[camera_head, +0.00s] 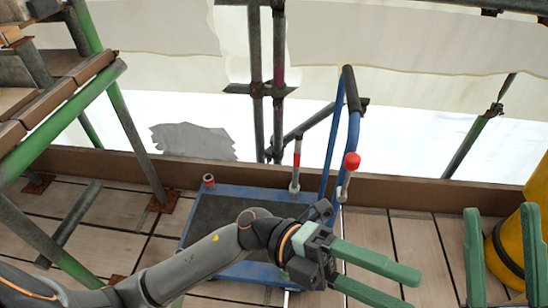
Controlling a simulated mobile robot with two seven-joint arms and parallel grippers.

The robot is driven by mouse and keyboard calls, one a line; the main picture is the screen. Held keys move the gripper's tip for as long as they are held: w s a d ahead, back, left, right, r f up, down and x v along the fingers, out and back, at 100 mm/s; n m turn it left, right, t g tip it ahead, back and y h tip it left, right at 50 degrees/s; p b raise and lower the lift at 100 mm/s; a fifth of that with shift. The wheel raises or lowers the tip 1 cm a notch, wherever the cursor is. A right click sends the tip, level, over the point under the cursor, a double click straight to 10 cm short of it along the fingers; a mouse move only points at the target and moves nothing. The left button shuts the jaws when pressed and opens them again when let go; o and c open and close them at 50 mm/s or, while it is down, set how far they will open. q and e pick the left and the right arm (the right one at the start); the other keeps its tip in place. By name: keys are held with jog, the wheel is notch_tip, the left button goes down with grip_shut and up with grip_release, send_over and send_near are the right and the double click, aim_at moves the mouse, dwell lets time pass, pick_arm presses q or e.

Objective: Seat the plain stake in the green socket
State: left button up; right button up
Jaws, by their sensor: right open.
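A slim pale stake (296,166) with a red band and no ball on top stands upright at the back of the blue cart (188,225). Another pale stake (343,188) with a red ball on top stands to its right, by the cart's handle. I cannot tell for sure which is the plain stake. I make out no green socket; my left arm hides part of the cart. My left gripper (385,280) reaches over the cart's right side, its green fingers apart with nothing between them. My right gripper (505,250) is open and empty at the right edge.
A short grey socket with a red rim (208,181) sits at the cart's back left corner. Scaffold poles (135,135) and shelves are at the left, and a brown toe board (400,225) runs behind the cart. A yellow cylinder (535,190) stands at the right. The plank floor (115,215) shows around.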

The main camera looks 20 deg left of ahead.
pick_arm(q)
jog(key=w+a+r+n+t+y, duration=0.2)
jog(key=a+n+t, duration=0.6)
jog(key=n+t, duration=0.4)
jog(key=w+a+r+n+t+y, duration=0.3)
jog(key=a+r+n+t, duration=0.3)
jog(key=a+n+t, duration=0.3)
jog(key=n+t+y, duration=0.1)
jog(key=n+t, duration=0.2)
jog(key=t, duration=0.3)
jog(key=shift+a+r+t, duration=0.2)
jog(key=shift+a+t, duration=0.05)
jog(key=shift+t, duration=0.15)
